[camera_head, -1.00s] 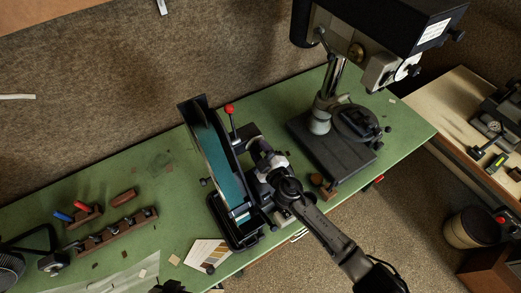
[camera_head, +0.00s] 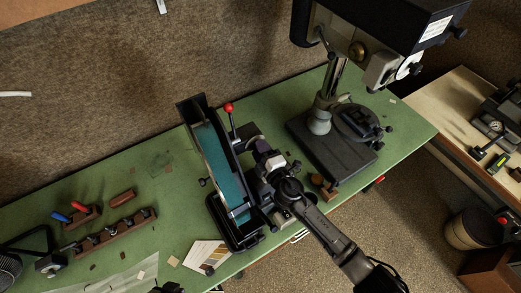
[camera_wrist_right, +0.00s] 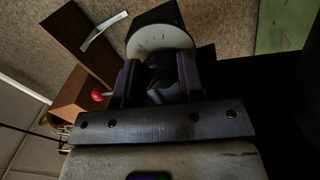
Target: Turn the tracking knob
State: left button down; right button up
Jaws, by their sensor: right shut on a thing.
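The belt sander (camera_head: 216,160) stands on the green bench, its teal belt tilted up and a red-ball lever (camera_head: 229,107) beside its top. My right gripper (camera_head: 259,150) is at the sander's right side. In the right wrist view its two dark fingers (camera_wrist_right: 158,82) are shut on a small dark part (camera_wrist_right: 157,72), which seems to be the tracking knob; the fingers hide most of it. A pale rounded sander part (camera_wrist_right: 160,38) lies just beyond. My left gripper cannot be made out.
A drill press (camera_head: 332,140) stands right of the sander. Wooden tool racks (camera_head: 110,234) and blue and red handled tools lie at the left. A sandpaper fan (camera_head: 205,254) lies at the front edge. The bench (camera_head: 165,195) is mostly clear left of the sander.

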dwell(0.3)
jog(key=o, duration=0.9)
jog(key=shift+b+v, duration=0.65)
jog(key=shift+v, duration=6.3)
jog(key=shift+w, duration=0.1)
